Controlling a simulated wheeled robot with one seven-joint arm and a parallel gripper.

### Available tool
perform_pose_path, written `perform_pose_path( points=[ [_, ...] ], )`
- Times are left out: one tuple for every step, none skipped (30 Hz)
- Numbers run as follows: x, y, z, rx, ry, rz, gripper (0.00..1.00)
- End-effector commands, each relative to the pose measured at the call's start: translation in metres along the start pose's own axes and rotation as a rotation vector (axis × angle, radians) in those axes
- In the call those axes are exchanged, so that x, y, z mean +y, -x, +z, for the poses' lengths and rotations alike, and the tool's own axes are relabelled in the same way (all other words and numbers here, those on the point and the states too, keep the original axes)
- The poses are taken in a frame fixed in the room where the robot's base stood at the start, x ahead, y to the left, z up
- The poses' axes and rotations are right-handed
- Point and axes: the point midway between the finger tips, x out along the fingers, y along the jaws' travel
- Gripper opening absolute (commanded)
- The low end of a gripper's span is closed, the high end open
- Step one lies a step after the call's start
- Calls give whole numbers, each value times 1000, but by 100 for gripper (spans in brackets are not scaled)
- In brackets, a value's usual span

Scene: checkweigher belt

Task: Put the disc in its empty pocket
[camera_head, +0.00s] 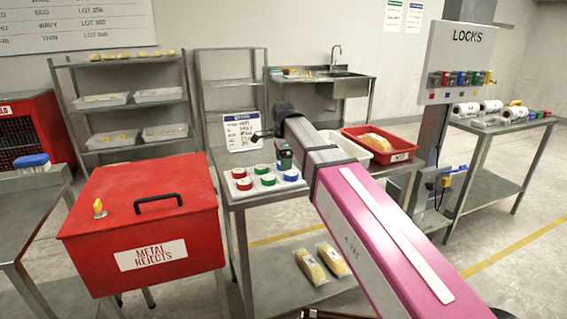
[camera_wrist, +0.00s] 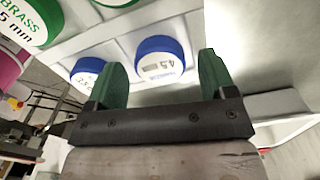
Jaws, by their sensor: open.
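A white tray (camera_head: 256,191) on the steel table holds red, green and blue capped discs in rows. My gripper (camera_head: 285,164) points down over its right end and is open. In the wrist view its two green fingers (camera_wrist: 155,80) stand apart, with a blue disc marked 4.5 (camera_wrist: 160,58) showing between them; I cannot tell whether they touch it. A second blue disc (camera_wrist: 87,71) lies to the left, partly behind the left finger. A green disc marked BRASS (camera_wrist: 28,22) is at the upper left. I cannot make out an empty pocket; my gripper hides part of the tray.
A red METAL REJECTS box (camera_head: 140,220) stands left of the table. A notice sheet (camera_head: 242,131) stands behind the tray. A white bin (camera_head: 345,146) and a red bin (camera_head: 381,146) are to the right. Two packs (camera_head: 322,262) lie on the lower shelf.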

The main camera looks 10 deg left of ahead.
Motion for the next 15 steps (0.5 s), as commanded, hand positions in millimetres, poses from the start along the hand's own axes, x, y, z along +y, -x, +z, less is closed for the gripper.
perform_pose_path(
  points=[
    [-1,6,0,0,0,-1,77],
    [-1,10,0,0,0,-1,77],
    [-1,16,0,0,0,-1,77],
    [-1,21,0,0,0,-1,77],
    [-1,26,0,0,0,-2,77],
    [-1,34,0,0,0,-2,77],
    [-1,39,0,0,0,-2,77],
    [-1,44,0,0,0,-2,77],
    [-1,51,0,0,0,-2,77],
    [-2,57,0,0,0,-2,77],
    [-1,63,0,0,0,-2,77],
    [-1,69,0,0,0,-1,77],
    [-1,74,0,0,0,-2,77],
    [-2,80,0,0,0,-2,77],
    [-1,86,0,0,0,-1,77]
  ],
)
